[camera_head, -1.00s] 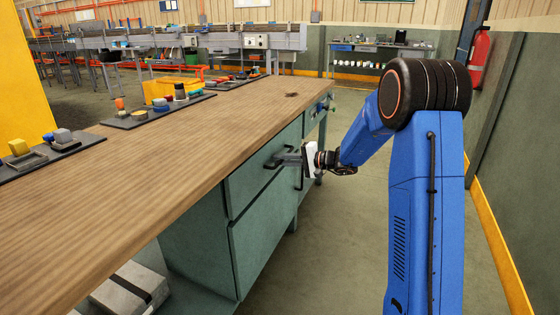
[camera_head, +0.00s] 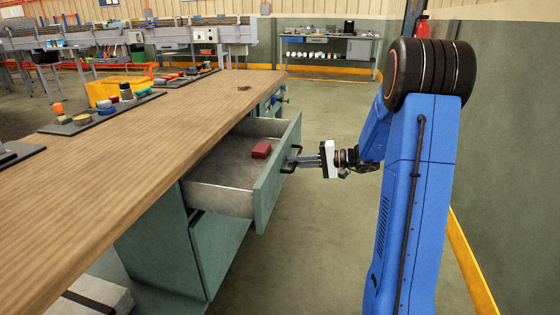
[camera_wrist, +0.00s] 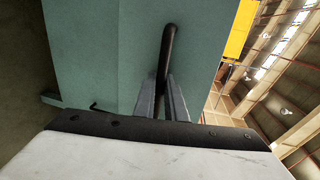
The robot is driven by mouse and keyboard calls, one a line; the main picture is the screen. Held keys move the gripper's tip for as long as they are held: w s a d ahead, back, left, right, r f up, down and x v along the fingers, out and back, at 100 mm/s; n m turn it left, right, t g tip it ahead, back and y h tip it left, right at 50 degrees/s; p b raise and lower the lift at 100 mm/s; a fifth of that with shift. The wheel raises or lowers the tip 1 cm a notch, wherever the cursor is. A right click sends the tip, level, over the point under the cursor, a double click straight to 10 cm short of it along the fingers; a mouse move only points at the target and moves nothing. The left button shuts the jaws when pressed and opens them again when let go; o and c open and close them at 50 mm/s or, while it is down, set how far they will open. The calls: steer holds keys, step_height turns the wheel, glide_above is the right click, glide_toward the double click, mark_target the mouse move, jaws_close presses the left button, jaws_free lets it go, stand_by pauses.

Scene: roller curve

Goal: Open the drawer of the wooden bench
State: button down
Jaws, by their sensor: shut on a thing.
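The wooden bench (camera_head: 110,170) has a brown top and green drawer units below. Its upper drawer (camera_head: 215,195) stands pulled well out, showing a grey metal inside with a red block (camera_head: 262,150) lying in it. My gripper (camera_head: 305,161) is at the drawer's front, shut on the black drawer handle (camera_head: 290,166). In the wrist view the two fingers (camera_wrist: 163,95) close around the dark handle bar (camera_wrist: 168,45) in front of the green drawer front (camera_wrist: 110,50).
A lower drawer front (camera_head: 218,250) sits beneath the open drawer. Trays with small parts (camera_head: 100,112) lie along the bench top's far side. Bare floor (camera_head: 330,235) lies right of the bench, bounded by a green wall (camera_head: 510,160) at the right.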

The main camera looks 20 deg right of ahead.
steer(key=shift+f+v, duration=0.15)
steer(key=shift+v, duration=0.55)
steer(key=shift+f+v, duration=0.15)
steer(key=shift+v, duration=0.6)
steer(key=c, duration=2.1)
jaws_free()
steer(key=shift+d, duration=0.1)
steer(key=v, duration=1.7)
steer(key=shift+s+d, duration=0.1)
steer(key=shift+d, duration=0.05)
